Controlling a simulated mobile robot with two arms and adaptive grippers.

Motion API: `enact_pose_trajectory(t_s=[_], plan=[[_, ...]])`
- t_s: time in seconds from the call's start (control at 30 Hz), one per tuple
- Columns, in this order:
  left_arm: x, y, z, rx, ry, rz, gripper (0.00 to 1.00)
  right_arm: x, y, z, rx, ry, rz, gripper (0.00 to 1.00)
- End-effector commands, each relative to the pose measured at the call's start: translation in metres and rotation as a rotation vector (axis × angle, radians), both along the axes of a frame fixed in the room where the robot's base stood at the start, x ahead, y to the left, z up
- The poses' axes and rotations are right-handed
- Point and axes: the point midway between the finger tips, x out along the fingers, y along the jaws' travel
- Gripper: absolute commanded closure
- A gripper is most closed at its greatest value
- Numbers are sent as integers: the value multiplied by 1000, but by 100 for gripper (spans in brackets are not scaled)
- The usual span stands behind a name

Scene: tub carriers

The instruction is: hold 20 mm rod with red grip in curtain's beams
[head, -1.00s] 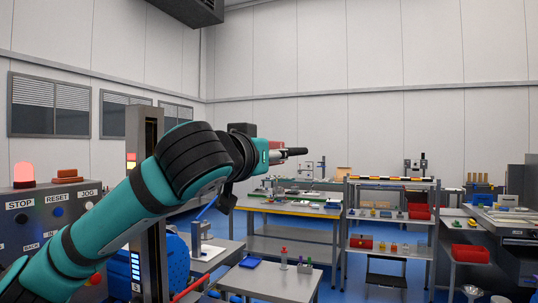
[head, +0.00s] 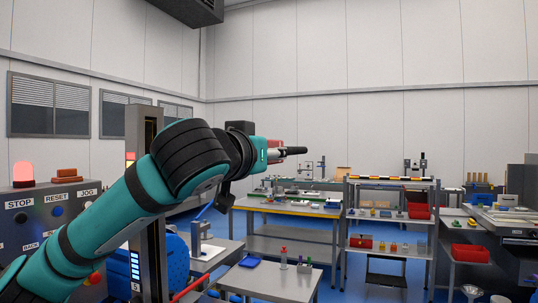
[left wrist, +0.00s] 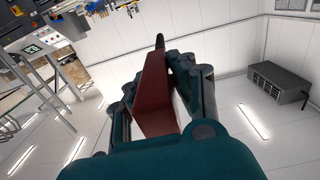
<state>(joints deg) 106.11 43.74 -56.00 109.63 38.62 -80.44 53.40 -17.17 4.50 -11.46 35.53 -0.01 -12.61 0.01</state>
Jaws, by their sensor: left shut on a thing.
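My left gripper (head: 279,150) is shut on the red grip (left wrist: 154,97) of a rod. In the left wrist view the grip is a flat red block between the two fingers. The rod's dark end (left wrist: 160,42) sticks out beyond the fingertips. In the head view a bit of red shows at the gripper, and the dark rod (head: 296,150) points right, roughly level. A dark upright post (head: 145,200) with small lit lamps stands behind my left arm, partly hidden by it; it may be part of the curtain. The rod is apart from it in the picture. My right gripper is not in view.
A control box (head: 52,220) with STOP, RESET and JOG labels and a lit red beacon (head: 23,174) stands at left. Tables (head: 290,208) and a shelf rack (head: 390,182) with small items stand beyond the arm. Blue floor shows between them.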

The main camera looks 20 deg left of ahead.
Motion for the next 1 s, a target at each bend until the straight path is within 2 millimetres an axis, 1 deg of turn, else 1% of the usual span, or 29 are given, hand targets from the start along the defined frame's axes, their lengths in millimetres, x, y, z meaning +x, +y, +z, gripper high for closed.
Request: enact_pose_trajectory(t_s=[0.03, 0.2, 1.0], plan=[[-6, 0, -1, -1, -4, -1, 100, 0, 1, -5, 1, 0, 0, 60], [-27, 1, -2, 0, -4, 0, 100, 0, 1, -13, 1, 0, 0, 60], [-124, 4, -1, 0, -5, -1, 100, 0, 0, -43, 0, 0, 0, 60]])
